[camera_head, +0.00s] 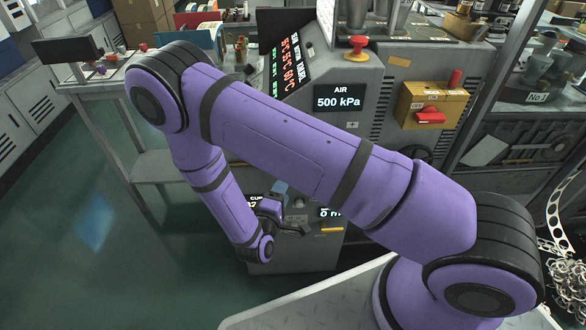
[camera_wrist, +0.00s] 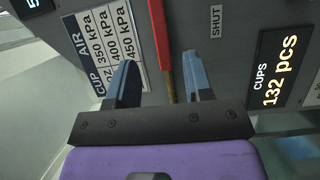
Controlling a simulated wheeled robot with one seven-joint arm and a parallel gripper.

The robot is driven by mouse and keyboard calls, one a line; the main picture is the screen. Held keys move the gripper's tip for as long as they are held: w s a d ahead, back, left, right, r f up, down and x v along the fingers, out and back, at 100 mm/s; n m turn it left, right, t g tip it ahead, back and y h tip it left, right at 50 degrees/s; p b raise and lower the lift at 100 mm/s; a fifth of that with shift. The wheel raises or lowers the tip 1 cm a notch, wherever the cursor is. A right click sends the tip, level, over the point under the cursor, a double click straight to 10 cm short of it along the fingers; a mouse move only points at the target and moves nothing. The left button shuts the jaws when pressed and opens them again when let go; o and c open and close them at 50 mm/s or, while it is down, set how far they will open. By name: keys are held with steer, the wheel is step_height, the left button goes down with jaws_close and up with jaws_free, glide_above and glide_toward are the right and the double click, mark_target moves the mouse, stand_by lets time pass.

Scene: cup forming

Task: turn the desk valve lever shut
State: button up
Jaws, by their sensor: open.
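The valve lever (camera_wrist: 163,40) is a red bar in the wrist view. It runs down from the top edge to a brass-coloured part between the fingers. My gripper (camera_wrist: 160,66) is open, with one blue-grey finger on each side of the lever and a visible gap on both sides. A "SHUT" label (camera_wrist: 215,21) is on the grey panel to the right of the lever. In the head view my gripper (camera_head: 279,193) is at the low front of the grey machine, partly behind my arm. I cannot make out the lever there.
A cup and air pressure chart (camera_wrist: 105,45) is left of the lever, and a "CUPS 132 pcs" display (camera_wrist: 280,68) is to the right. In the head view a yellow box with a red handle (camera_head: 430,117) and a red knob (camera_head: 357,43) are higher on the machine.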

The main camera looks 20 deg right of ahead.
steer(key=x, duration=1)
steer(key=shift+w+d, duration=0.1)
steer(key=shift+d, duration=0.1)
steer(key=shift+c, duration=0.2)
jaws_close()
